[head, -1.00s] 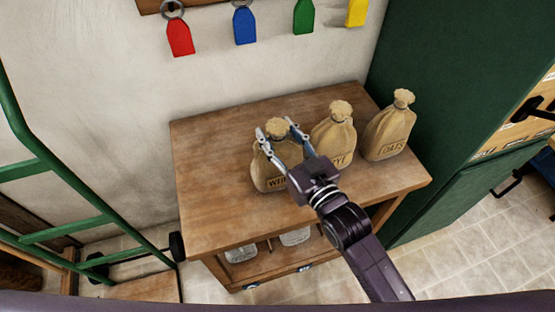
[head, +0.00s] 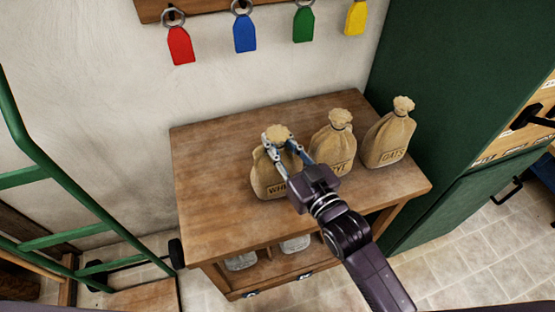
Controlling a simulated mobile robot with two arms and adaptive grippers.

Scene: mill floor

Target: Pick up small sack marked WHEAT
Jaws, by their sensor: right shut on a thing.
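The small sack marked WHEAT (head: 264,178) is tan and tied at the top. It stands upright on the wooden table (head: 215,220), leftmost of three sacks. Its label is partly hidden by my gripper. My right gripper (head: 283,150) is at the upper part of this sack, with its fingers shut on it just below the tied top. I cannot tell whether the sack is clear of the table. The sack marked RYE (head: 335,143) stands just to its right. The sack marked OATS (head: 388,138) stands farther right. My left gripper is not in view.
A green cabinet (head: 440,70) stands close on the right of the table. A green hand truck (head: 60,180) is on the left. Coloured tags hang on the wall behind, including a red one (head: 180,46). The table's left and front top is clear.

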